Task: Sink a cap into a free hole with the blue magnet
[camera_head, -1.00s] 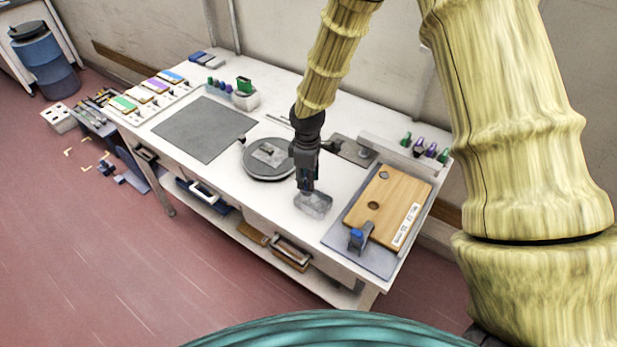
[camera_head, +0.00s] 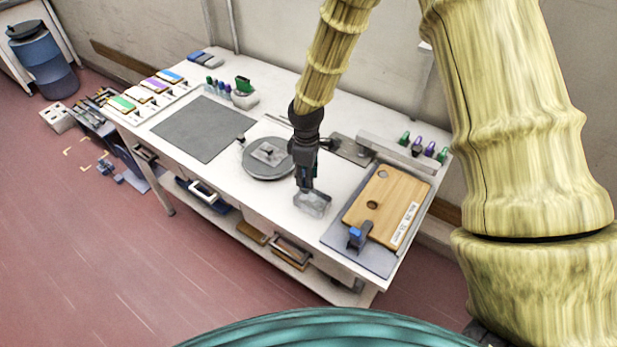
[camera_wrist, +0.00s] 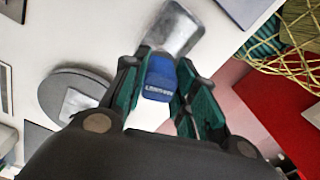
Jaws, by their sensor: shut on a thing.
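My gripper (camera_head: 306,186) is shut on the blue magnet (camera_wrist: 160,80), a blue block with a small white label, seen between the fingertips in the wrist view. It hangs over or just beside a clear grey dish (camera_head: 313,204), which also shows beyond the magnet in the wrist view (camera_wrist: 178,24). I cannot tell whether magnet and dish touch, nor make out a cap in the dish.
The board lies on a grey mat (camera_head: 336,236), with a blue-topped clamp (camera_head: 355,237) at its front-left corner. A round grey turntable (camera_head: 268,172) stands left of my gripper. Several coloured pegs (camera_head: 430,150) stand behind the board. Bare white tabletop separates dish and mat.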

